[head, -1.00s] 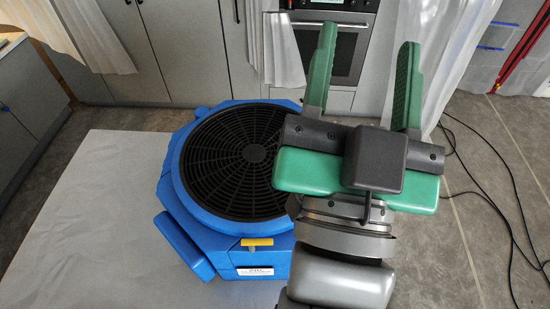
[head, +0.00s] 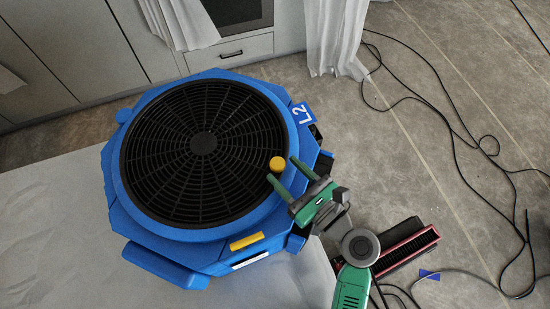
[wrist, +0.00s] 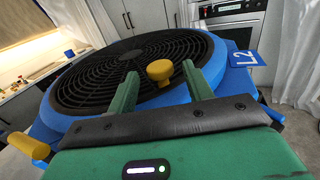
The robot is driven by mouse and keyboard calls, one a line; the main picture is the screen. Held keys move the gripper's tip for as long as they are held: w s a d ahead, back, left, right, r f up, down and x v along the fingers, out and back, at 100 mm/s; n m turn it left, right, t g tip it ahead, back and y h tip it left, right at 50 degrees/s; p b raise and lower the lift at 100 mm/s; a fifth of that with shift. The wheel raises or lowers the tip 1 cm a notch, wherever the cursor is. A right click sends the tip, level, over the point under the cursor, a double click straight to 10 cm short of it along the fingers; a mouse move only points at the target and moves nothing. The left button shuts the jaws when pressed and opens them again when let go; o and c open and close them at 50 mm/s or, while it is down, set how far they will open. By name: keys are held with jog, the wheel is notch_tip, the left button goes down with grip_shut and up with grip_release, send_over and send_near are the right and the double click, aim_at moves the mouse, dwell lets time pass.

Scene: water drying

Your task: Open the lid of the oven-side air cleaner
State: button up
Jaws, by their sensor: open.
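The air cleaner (head: 150,256) is a blue, many-sided unit with a round black grille lid (head: 160,155) lying flat on top. A tag at its right edge reads L2 (head: 303,113). A round yellow knob (head: 277,163) sits at the lid's right rim; it also shows in the wrist view (wrist: 159,72). My gripper (head: 282,170) is open at the right rim, its green fingers pointing toward the knob. In the wrist view the knob appears between and just beyond the fingertips (wrist: 159,80); I cannot tell whether they touch it. A yellow bar (head: 247,241) marks the front side.
Grey cabinets (head: 70,60) and an oven (head: 235,12) with a draped plastic sheet (head: 175,20) stand behind. Black cables (head: 450,125) cross the tiled floor at right. A dark, red-edged unit (head: 408,250) lies right of my arm. A pale sheeted surface (head: 50,220) is at left.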

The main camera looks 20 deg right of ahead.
aim_at(283, 170)
jog(key=shift+x, duration=1.8)
